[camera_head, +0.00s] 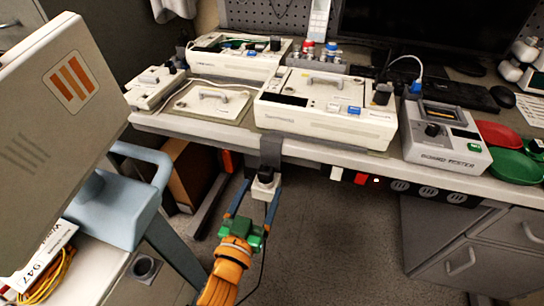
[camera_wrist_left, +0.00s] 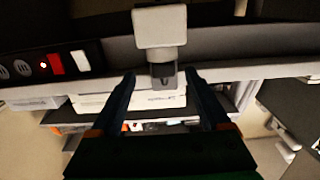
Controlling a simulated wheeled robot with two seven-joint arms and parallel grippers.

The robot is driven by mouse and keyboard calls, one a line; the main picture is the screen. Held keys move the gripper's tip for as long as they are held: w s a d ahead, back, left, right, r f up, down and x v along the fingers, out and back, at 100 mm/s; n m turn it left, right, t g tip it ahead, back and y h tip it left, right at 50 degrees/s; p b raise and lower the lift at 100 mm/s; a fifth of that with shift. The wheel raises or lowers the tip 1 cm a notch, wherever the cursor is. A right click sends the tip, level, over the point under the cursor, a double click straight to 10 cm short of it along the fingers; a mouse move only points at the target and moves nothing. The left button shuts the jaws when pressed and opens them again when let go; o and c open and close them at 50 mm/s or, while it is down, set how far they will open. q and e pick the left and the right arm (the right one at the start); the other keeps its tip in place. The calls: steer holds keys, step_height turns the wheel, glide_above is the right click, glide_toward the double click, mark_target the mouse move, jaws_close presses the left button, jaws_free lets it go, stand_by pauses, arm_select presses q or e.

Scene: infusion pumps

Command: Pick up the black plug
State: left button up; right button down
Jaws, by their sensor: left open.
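A black plug (camera_head: 265,173) sits at a white block (camera_head: 265,189) at the front edge of the bench, below a grey strap or bracket (camera_head: 270,150). My left gripper (camera_head: 258,190) is open, its two blue fingers on either side of the white block. In the left wrist view the dark plug (camera_wrist_left: 163,75) sticks out from the white block (camera_wrist_left: 160,26). It lies between the open fingertips of my left gripper (camera_wrist_left: 160,78), with a gap on both sides. I cannot tell if anything touches. My right gripper does not show.
Pumps (camera_head: 325,106) stand along the bench, several with black plugs on top. A tester box (camera_head: 444,140) and green and red trays (camera_head: 515,166) are on the right. A socket strip (camera_head: 400,186) runs under the edge. A large grey panel (camera_head: 62,95) blocks the left.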

mark_target(264, 174)
arm_select(q)
steer(key=w, duration=0.1)
steer(key=w+r, duration=0.1)
steer(key=w+r+p, duration=0.1)
steer(key=w, duration=0.1)
steer(key=shift+d+r, duration=0.1)
steer(key=shift+d, duration=0.3)
steer(key=shift+w+d+f, duration=0.2)
steer(key=shift+w, duration=0.4)
steer(key=shift+w+d+f, duration=0.15)
steer(key=shift+w+d, duration=0.05)
steer(key=shift+w, duration=0.35)
steer(key=shift+s, duration=0.15)
steer(key=c, duration=0.3)
jaws_close()
